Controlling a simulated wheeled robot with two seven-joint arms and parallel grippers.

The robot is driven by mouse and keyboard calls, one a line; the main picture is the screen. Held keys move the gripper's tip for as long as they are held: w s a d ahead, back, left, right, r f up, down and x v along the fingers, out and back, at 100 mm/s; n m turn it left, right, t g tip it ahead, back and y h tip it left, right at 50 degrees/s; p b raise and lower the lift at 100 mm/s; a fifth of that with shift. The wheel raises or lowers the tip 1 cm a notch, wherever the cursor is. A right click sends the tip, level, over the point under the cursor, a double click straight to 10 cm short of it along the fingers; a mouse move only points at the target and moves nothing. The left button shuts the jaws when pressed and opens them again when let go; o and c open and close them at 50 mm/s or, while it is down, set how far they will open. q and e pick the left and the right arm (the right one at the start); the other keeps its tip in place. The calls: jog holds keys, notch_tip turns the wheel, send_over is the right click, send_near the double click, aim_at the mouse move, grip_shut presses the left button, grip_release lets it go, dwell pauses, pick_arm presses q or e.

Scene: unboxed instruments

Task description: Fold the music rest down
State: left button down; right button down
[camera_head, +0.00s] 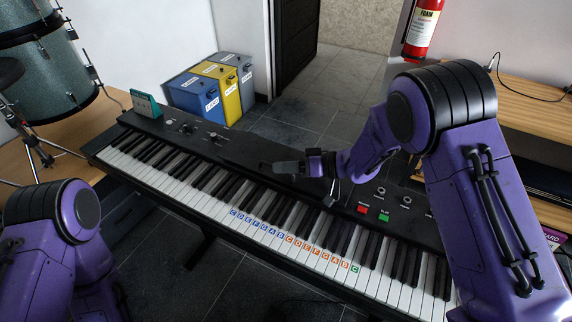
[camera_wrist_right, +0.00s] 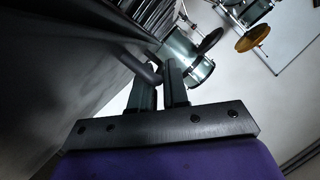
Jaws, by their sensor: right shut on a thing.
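The black keyboard (camera_head: 190,134) lies across the head view, with lettered stickers on some keys. My right gripper (camera_head: 276,167) reaches in from the right, low over the rear panel behind the middle keys. In the right wrist view, the gripper (camera_wrist_right: 160,78) is shut on a dark rounded piece (camera_wrist_right: 148,72), which seems to belong to the music rest. A broad dark surface fills the left of that view. The music rest does not stand out from the black panel in the head view, so I cannot tell its angle. My left gripper is out of view; only its arm shows at lower left.
A teal device (camera_head: 146,103) stands on the keyboard's left end. Blue, yellow and grey bins (camera_head: 212,88) stand behind. A drum (camera_head: 43,72) is at far left, a wooden bench (camera_head: 535,100) at right. Open floor lies behind the keyboard.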

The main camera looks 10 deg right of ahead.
jog(key=shift+s+a+f, duration=0.1)
jog(key=shift+s+f, duration=0.05)
jog(key=shift+f, duration=0.05)
jog(key=c, duration=1.2)
grip_release()
jog(key=shift+c, duration=0.2)
jog(key=shift+o, duration=0.2)
jog(key=shift+r, duration=0.1)
jog(key=shift+d, duration=0.3)
notch_tip(320, 180, up, 3)
jog(key=b, duration=0.2)
send_over(322, 184)
